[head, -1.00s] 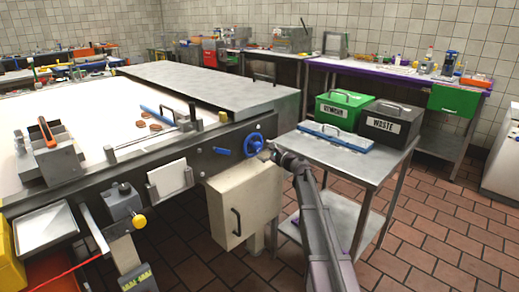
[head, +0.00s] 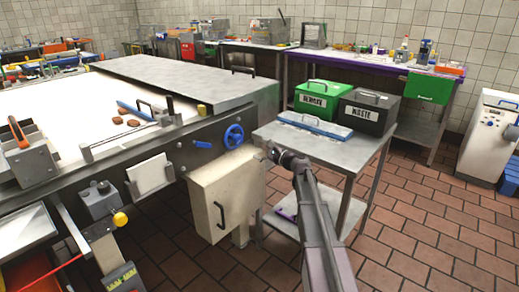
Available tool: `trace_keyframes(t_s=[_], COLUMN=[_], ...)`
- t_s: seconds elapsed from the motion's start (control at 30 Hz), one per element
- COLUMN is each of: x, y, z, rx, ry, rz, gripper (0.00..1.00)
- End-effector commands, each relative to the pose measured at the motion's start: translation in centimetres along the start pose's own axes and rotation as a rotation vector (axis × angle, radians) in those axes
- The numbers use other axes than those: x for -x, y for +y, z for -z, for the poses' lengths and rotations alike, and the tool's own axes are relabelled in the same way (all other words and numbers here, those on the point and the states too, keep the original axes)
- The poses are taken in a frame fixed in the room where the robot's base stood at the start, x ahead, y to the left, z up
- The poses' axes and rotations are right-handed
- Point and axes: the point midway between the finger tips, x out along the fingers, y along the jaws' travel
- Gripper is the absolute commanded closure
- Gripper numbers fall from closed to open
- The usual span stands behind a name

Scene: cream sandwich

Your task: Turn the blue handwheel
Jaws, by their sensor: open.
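The blue handwheel (head: 233,136) is mounted on the dark side rail of the conveyor machine, above a cream cabinet box. It is fully visible, with its rim and spokes showing. My gripper (head: 270,150) is at the end of my arm, to the right of and a little below the wheel in the picture. It looks small here, and its fingers are hard to make out. It appears apart from the wheel, and nothing shows between its jaws.
The cream cabinet box (head: 222,197) juts out below the wheel. A blue lever (head: 202,145) sits left of the wheel. Tiled floor (head: 420,230) is clear at right.

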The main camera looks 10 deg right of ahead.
Motion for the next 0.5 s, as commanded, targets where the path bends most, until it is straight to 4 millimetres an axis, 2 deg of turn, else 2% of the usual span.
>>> trace_keyframes(t_s=[0.27,0.5], x=[0.05,0.32], y=[0.01,0.03], z=[0.0,0.01], rx=[0.059,0.29], ry=[0.0,0.0], rz=[0.0,0.0], gripper=[0.07,0.07])
